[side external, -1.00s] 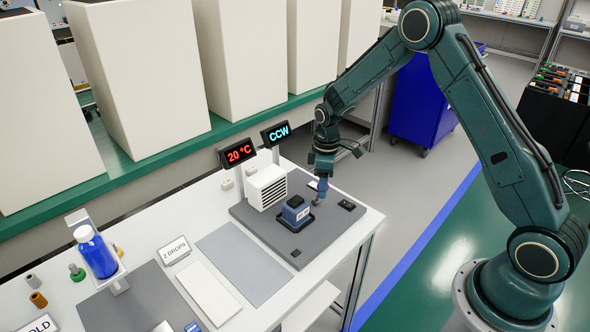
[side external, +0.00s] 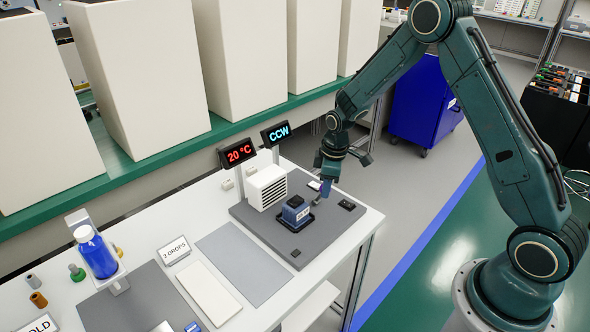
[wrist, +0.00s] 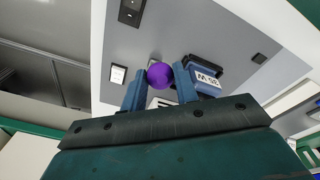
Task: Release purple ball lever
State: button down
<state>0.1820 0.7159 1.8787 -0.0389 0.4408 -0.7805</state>
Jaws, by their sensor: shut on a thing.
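The purple ball (wrist: 159,76) of the lever sits between the two fingers of my gripper (wrist: 159,90) in the wrist view. My gripper is shut on it, with a blue finger on each side. In the side external view my gripper (side external: 322,186) is over the back right part of the grey base plate (side external: 255,222), and the ball itself cannot be made out there. A blue box (side external: 295,211) with a white label stands on the plate just left of my gripper; it also shows in the wrist view (wrist: 205,76). The lever's stem is hidden.
A white ribbed block (side external: 267,187) stands on the plate behind the blue box. Two displays stand behind it, reading "20 °C" (side external: 237,152) and "CCW" (side external: 277,133). A small black switch (side external: 347,205) is at the plate's right. A blue-bottled stand (side external: 95,254) is far left.

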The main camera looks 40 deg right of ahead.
jog(key=shift+s, duration=0.1)
dwell(0.3)
jog(key=c, duration=1.1)
grip_release()
jog(key=shift+o, duration=0.2)
notch_tip(320, 180, up, 14)
jog(key=s, duration=0.2)
jog(key=shift+f, duration=0.15)
jog(key=shift+d, duration=0.1)
